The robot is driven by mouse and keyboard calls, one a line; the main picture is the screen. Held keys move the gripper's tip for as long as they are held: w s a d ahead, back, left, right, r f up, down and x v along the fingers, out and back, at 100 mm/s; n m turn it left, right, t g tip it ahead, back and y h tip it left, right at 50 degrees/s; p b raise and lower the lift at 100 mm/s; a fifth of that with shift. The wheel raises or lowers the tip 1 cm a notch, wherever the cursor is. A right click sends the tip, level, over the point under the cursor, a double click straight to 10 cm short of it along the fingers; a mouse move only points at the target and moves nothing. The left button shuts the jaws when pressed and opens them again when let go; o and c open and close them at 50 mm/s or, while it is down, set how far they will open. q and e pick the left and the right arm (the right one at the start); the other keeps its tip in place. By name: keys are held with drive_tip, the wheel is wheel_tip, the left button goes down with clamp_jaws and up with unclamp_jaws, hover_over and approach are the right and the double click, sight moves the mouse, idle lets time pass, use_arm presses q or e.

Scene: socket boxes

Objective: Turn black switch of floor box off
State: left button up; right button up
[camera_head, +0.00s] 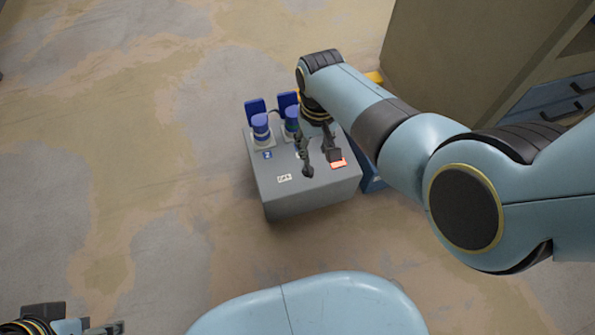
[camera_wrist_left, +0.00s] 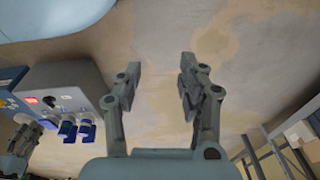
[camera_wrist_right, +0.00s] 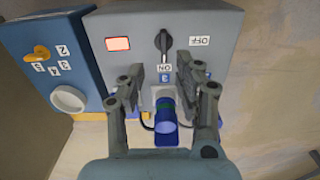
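The grey floor box (camera_head: 312,194) stands on the floor below my right arm. In the right wrist view its black switch (camera_wrist_right: 163,42) is a rotary knob, its handle lying along the line toward the ON label (camera_wrist_right: 164,68). The OFF label (camera_wrist_right: 199,41) is to its right. My right gripper (camera_wrist_right: 161,74) is open and empty, its fingers apart over the box top near the ON label. In the head view the right gripper (camera_head: 320,165) hides the switch. My left gripper (camera_wrist_left: 160,72) is open and empty above bare floor, away from the box.
A lit orange-red indicator (camera_wrist_right: 118,44) is left of the switch. Blue plugs (camera_head: 261,126) stand at the box's back edge. A blue box (camera_wrist_right: 48,62) with a white round socket adjoins it. A large cabinet (camera_head: 470,60) stands right. Floor left is clear.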

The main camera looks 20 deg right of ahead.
drive_tip(key=w, duration=0.1)
use_arm(q)
drive_tip(key=w+d+r+t+b, duration=0.2)
drive_tip(key=w+r+b, duration=0.15)
drive_tip(key=b, duration=0.25)
use_arm(e)
hover_over(308, 166)
wheel_tip(308, 166, down, 6)
drive_tip(key=shift+s+r, duration=0.15)
drive_tip(key=shift+r, duration=0.05)
wheel_tip(308, 166, down, 2)
drive_tip(key=shift+f+b, duration=0.1)
drive_tip(key=shift+b, duration=0.85)
drive_tip(key=shift+f+b, duration=0.7)
drive_tip(key=shift+f, duration=0.1)
use_arm(q)
drive_tip(key=f+t, duration=0.2)
drive_tip(key=w+f+t, duration=0.1)
drive_tip(key=t, duration=0.1)
drive_tip(key=f+t+h, duration=0.1)
drive_tip(key=f+t, duration=0.1)
drive_tip(key=shift+w+d+f+b, duration=0.2)
drive_tip(key=shift+w+f+b, duration=0.1)
use_arm(e)
drive_tip(key=shift+f, duration=0.3)
use_arm(q)
drive_tip(key=shift+t, duration=0.3)
use_arm(e)
drive_tip(key=shift+w, duration=0.2)
clamp_jaws()
